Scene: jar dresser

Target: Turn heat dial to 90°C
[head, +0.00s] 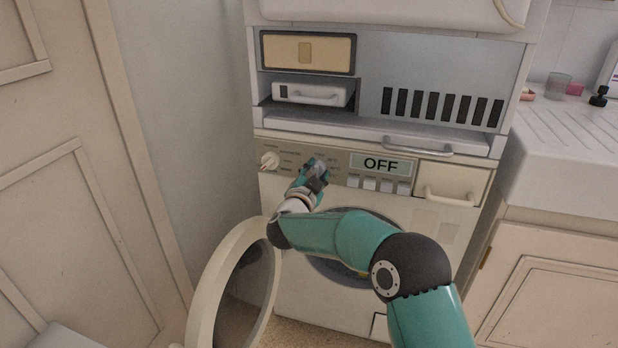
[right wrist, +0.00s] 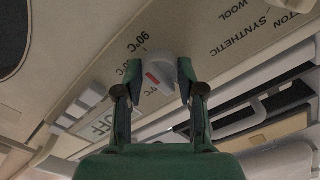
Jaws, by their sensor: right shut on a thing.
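The heat dial (right wrist: 158,66) is a pale round knob with a red mark, on the washing machine's control panel (right wrist: 205,45). In the right wrist view, a 90°C label (right wrist: 140,42) is printed beside it; other temperature labels are partly hidden by my fingers. The red mark points away from the 90°C label, towards the lower part of the picture. My right gripper (right wrist: 160,72) is shut on the dial, one finger on each side. In the head view, the right gripper (head: 316,172) covers most of the dial. My left gripper is not in view.
The display (head: 381,164) reads OFF, with several buttons below it. Another dial (head: 269,160) sits at the panel's left. The round machine door (head: 211,277) hangs open at lower left. A detergent drawer (head: 452,183) is at right. A wall and wooden door stand left.

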